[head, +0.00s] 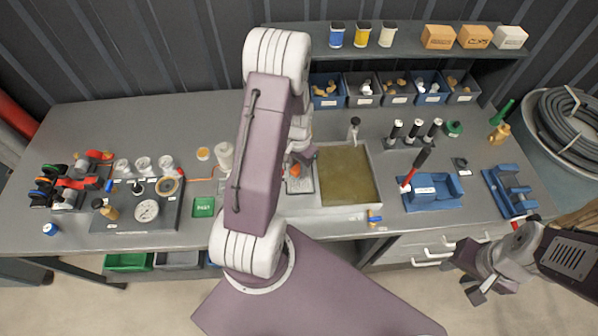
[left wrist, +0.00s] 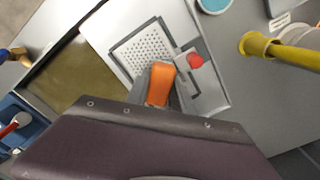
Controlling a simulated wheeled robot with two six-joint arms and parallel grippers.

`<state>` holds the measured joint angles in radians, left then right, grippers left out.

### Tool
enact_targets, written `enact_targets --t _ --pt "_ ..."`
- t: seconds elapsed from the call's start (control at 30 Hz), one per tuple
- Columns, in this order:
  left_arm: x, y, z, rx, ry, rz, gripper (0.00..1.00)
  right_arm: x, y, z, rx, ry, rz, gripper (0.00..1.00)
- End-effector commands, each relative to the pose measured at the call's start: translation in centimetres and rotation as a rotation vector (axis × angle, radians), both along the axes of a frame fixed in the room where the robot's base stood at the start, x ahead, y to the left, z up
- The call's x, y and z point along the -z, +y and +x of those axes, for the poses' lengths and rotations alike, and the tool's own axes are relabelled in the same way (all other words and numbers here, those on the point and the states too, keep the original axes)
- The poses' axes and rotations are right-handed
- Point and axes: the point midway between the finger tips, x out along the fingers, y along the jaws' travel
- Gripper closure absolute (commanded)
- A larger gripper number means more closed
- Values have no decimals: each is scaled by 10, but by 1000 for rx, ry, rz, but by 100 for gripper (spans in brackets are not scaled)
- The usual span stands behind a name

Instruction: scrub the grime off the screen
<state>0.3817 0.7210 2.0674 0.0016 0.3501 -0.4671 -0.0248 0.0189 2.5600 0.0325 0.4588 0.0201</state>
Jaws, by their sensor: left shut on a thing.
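The screen (left wrist: 142,48) is a pale perforated plate with a dark border, lying on a light tray beside a basin of murky olive water; its edge also shows in the head view (head: 300,186). My left gripper (left wrist: 158,78) is shut on an orange-handled tool (left wrist: 160,84) at the screen's lower edge. The tool's working end is hidden, so I cannot tell whether it touches the screen, and I cannot make out grime. In the head view my left arm hides most of this spot. My right gripper (head: 490,292) is open and empty, low at the right before the bench.
The basin (head: 347,176) adjoins the screen. A red knob-like part (left wrist: 195,61) is close beside the screen. A gauge board (head: 120,218) stands left; blue holders (head: 432,193) and upright black-handled tools stand right. A yellow part (left wrist: 282,50) lies off the tray.

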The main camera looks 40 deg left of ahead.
Motion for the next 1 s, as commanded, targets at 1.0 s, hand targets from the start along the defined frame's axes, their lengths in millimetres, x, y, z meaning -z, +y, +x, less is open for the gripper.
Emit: enact_targets --t 1.0 --pt "0 -15 -18 1 2 -1 100 -6 0 0 0 0 0 62"
